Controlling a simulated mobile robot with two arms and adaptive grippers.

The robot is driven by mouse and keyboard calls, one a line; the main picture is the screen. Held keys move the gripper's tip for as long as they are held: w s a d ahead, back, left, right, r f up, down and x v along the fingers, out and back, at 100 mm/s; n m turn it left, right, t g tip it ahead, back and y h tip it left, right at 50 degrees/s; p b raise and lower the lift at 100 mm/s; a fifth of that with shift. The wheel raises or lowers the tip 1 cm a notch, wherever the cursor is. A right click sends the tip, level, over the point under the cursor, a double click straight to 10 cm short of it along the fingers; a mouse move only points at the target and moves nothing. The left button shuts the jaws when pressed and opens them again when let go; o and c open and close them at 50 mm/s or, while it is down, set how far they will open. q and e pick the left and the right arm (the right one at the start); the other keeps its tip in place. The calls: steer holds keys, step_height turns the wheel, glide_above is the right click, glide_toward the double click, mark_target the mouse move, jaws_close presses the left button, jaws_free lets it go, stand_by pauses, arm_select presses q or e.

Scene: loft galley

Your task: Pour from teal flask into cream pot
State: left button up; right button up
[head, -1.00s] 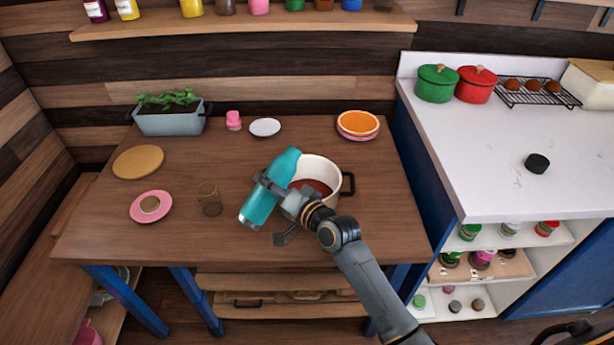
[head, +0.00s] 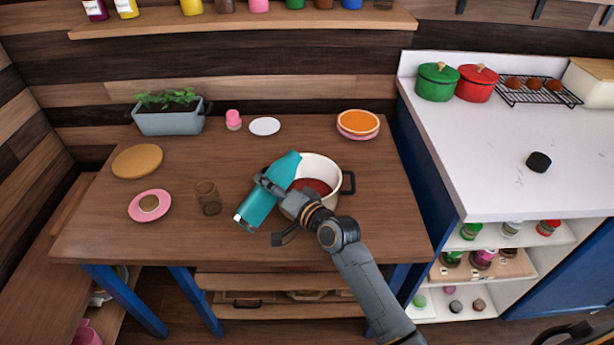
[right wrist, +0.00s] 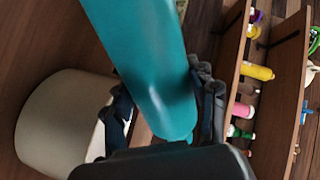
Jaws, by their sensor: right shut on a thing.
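The teal flask (head: 262,202) is tilted over the table, its upper end to the right, at the near-left rim of the cream pot (head: 328,171). My right gripper (head: 270,208) is shut around the flask. In the right wrist view the flask (right wrist: 145,55) runs between the fingers (right wrist: 165,110), and the pot (right wrist: 62,122) is at the left. The pot stands upright on the table with reddish-brown contents inside. I see no stream from the flask. Whether the flask touches the pot rim, I cannot tell. My left gripper is not in view.
On the wooden table (head: 110,235) are a brown glass (head: 208,198), a pink plate (head: 150,205), a round board (head: 138,160), a planter (head: 168,122), a white saucer (head: 265,126) and stacked plates (head: 358,124). The table's near left is clear. A white counter (head: 490,150) stands to the right.

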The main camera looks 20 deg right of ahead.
steer(key=shift+a+f+m+g+b, duration=0.2)
steer(key=shift+f+m+g+b, duration=0.1)
steer(key=shift+f+m+b, duration=0.55)
stand_by(0.3)
steer(key=shift+r, duration=0.1)
steer(key=shift+w+d+r+m+y+p, duration=0.1)
steer(key=shift+d+r+m+y+p, duration=0.1)
steer(key=shift+r+p, duration=0.4)
steer(key=shift+w+d+r+m+y+p, duration=0.1)
steer(key=shift+d+r+m+p, duration=0.15)
steer(key=shift+r+p, duration=0.3)
steer(key=shift+w+d+r+m+y+p, duration=0.1)
steer(key=shift+d+r+m+p, duration=0.1)
steer(key=shift+r+p, duration=0.4)
steer(key=shift+f, duration=0.45)
steer(key=shift+f+m+y, duration=0.3)
steer(key=shift+f+m, duration=0.25)
steer(key=shift+m, duration=0.15)
steer(key=shift+w+d+m+g, duration=0.15)
steer(key=shift+m+g, duration=0.15)
steer(key=shift+m, duration=0.4)
stand_by(1.0)
steer(key=shift+w+d+r+m+y+p, duration=0.15)
steer(key=shift+d+r+m+y+p, duration=0.15)
steer(key=shift+r+m+p, duration=0.75)
stand_by(0.8)
steer(key=shift+f+n, duration=0.25)
steer(key=shift+f, duration=0.1)
